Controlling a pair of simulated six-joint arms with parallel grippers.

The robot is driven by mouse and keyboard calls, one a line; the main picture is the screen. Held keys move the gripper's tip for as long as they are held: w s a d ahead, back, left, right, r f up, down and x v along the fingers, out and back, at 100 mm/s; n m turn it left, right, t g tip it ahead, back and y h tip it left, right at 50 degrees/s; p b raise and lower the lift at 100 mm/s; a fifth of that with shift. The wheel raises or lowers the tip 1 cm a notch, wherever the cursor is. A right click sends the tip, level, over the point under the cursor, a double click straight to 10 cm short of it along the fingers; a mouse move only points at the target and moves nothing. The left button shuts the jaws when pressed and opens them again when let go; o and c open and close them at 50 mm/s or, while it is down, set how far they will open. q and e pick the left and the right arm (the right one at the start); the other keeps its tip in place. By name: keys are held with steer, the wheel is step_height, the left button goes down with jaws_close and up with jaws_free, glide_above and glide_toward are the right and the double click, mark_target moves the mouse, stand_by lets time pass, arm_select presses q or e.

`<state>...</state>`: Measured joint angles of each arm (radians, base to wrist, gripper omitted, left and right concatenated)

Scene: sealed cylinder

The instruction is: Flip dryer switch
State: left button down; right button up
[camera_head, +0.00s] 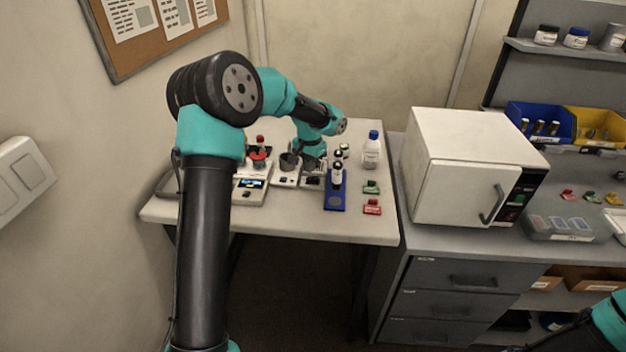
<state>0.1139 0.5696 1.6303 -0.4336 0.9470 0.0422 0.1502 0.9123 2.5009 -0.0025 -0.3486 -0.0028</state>
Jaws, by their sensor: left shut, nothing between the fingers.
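A white box-shaped appliance (468,150), which looks like the dryer, stands on the right-hand counter. Its front door has a grey handle (492,203) and appears closed. A black control panel (527,190) runs down the right side of its front, with a small green part (519,200) that may be the switch; its position is too small to tell. My left gripper (313,168) is shut and empty, pointing down over the small devices on the left table, well away from the appliance. My right arm shows only in the bottom right corner; its gripper is out of view.
The left table (290,227) holds a scale (251,188), a blue vial rack (335,200), a blue-capped bottle (371,152) and red and green clips. Blue (540,120) and yellow (597,125) bins and a clear box (565,228) are right of the appliance. The table's front strip is clear.

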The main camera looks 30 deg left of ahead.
mark_target(310, 179)
arm_select(q)
steer(key=shift+r, duration=1.8)
